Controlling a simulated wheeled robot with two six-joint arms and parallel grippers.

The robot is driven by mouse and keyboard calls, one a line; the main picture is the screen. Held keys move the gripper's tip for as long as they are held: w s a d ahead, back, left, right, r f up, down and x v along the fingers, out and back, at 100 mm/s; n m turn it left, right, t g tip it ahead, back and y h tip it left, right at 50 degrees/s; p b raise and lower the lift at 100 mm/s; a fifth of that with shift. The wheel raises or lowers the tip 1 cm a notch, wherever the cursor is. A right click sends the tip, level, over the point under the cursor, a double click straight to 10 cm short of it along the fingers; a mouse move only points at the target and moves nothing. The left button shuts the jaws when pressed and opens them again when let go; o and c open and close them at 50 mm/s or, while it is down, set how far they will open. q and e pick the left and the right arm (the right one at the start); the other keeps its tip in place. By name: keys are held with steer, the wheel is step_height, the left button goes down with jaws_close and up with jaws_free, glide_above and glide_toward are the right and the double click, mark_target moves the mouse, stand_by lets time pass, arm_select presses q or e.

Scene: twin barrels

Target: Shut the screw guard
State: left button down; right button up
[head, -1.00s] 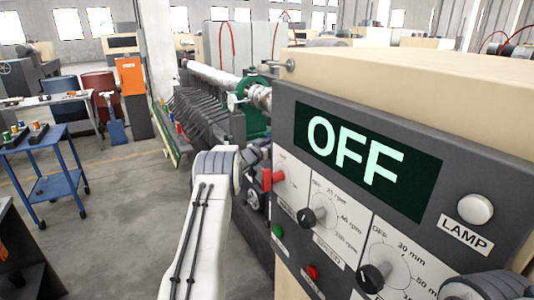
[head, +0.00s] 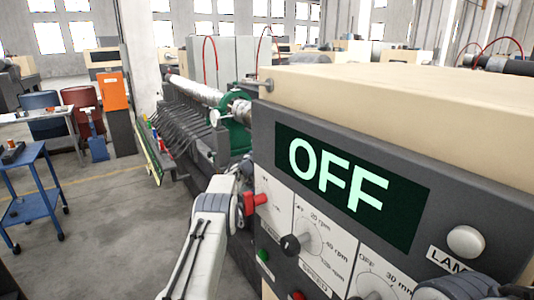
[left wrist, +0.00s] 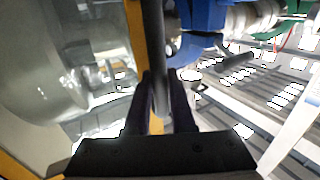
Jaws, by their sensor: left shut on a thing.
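In the left wrist view, my left gripper (left wrist: 160,112) is shut on a dark grey bar (left wrist: 156,45), which runs up between its two black fingers. The bar looks like the handle of the screw guard. A clear panel with an orange-yellow edge (left wrist: 134,30), likely the guard, stands just left of the bar. In the head view, my left arm reaches toward the machine's near end, beside a red part (head: 254,201); its fingers are hidden there. How far the guard stands open cannot be told. My right gripper is not in view.
The control panel (head: 420,200) reads OFF and fills the right of the head view. The machine's long barrel (head: 198,90) runs away behind it. A blue trolley (head: 32,200) stands at left. The floor between trolley and machine is clear.

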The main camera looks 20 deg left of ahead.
arm_select(q)
steer(key=c, duration=0.8)
jaws_free()
steer(key=shift+o, duration=0.2)
steer(key=shift+s, duration=0.1)
steer(key=s+b, duration=0.5)
steer(key=s, duration=0.5)
steer(key=shift+s+a, duration=0.15)
steer(key=shift+a, duration=0.2)
